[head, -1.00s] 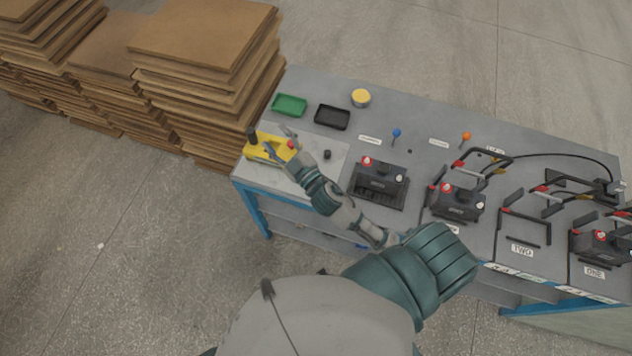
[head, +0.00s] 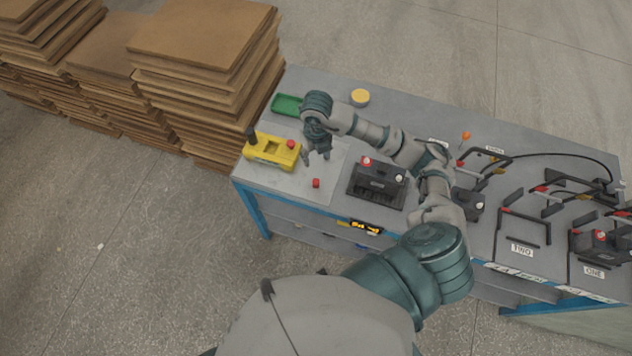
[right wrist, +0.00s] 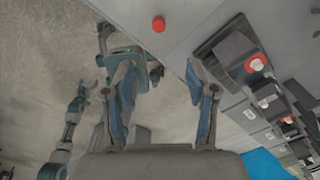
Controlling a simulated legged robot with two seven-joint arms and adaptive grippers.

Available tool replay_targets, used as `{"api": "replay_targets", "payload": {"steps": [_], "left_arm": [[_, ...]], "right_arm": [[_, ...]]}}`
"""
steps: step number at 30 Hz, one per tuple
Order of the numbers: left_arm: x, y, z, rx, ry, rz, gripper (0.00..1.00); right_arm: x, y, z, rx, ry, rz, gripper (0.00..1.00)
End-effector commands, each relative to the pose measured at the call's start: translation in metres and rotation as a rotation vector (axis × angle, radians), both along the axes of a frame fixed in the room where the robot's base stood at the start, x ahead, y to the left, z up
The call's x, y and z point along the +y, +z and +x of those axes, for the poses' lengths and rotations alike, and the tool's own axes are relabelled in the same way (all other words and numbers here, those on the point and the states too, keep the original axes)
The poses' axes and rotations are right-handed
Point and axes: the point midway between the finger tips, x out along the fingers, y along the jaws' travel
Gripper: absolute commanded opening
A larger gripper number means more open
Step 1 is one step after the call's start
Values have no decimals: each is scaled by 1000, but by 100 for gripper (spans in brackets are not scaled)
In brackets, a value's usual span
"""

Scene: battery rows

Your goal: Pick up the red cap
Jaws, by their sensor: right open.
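The red cap (head: 316,183) is a small red round piece standing on the pale mat at the left end of the workbench. It also shows near the top of the right wrist view (right wrist: 158,23). My right gripper (head: 316,156) is above the mat, just behind the cap in the head view, fingers spread. In the right wrist view its two blue fingers (right wrist: 160,72) are apart with nothing between them, and the cap lies beyond their tips. My left gripper is not seen in the head view.
A yellow box (head: 262,151) with a red knob stands left of the gripper. A black battery (head: 378,178) sits right of the cap. A green tray (head: 284,105) and yellow disc (head: 360,97) lie behind. Pallet stacks (head: 205,60) stand beyond the bench's left end.

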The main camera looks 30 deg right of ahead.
Motion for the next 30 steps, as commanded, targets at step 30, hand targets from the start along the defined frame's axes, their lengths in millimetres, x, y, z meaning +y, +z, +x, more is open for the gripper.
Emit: {"api": "replay_targets", "payload": {"steps": [30], "left_arm": [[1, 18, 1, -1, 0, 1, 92]], "right_arm": [[1, -165, 0, 4, 2, 3, 57]]}}
